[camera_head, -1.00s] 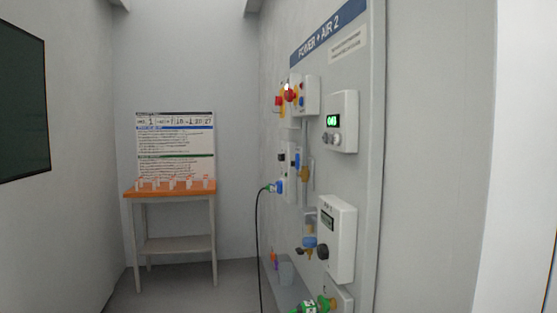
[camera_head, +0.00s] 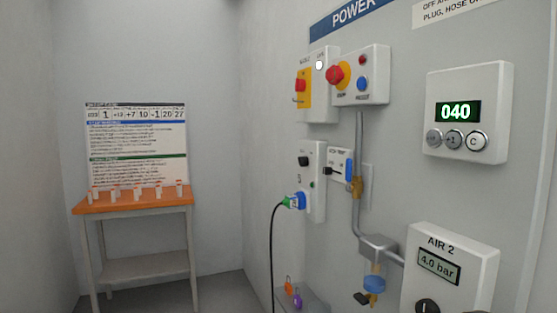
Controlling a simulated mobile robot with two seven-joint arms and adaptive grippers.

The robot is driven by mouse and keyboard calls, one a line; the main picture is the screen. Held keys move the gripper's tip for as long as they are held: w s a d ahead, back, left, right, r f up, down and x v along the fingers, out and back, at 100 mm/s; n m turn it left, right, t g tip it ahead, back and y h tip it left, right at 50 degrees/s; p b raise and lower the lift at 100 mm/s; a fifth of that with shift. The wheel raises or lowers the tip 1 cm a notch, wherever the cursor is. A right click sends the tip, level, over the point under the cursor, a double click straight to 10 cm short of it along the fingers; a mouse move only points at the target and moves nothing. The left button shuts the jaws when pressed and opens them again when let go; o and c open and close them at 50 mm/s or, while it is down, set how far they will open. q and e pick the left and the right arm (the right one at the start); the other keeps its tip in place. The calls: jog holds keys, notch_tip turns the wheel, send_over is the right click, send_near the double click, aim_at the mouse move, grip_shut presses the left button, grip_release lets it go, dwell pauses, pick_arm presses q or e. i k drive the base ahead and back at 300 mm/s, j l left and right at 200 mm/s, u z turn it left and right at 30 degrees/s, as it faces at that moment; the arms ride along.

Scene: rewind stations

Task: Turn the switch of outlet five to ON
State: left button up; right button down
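The outlet box (camera_head: 317,195) is a white upright unit on the grey wall panel, right of centre. A mark that looks like a 5 is on its front. A small black switch (camera_head: 304,160) sits near its top; I cannot read its position. A small green spot shows on the box's side. Neither of my grippers is in view.
Above are a yellow switch unit (camera_head: 303,90) and a red stop button (camera_head: 335,75). A counter reading 040 (camera_head: 456,111) and an AIR 2 box (camera_head: 450,240) are at the right. A pipe (camera_head: 359,130) runs beside the outlet. An orange-topped table (camera_head: 135,207) stands back left.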

aim_at(304, 161)
jog(key=i+j, duration=0.5)
jog(key=i, duration=0.2)
jog(key=i+j+z, duration=0.1)
jog(key=i+j, duration=0.4)
jog(key=i, duration=0.6)
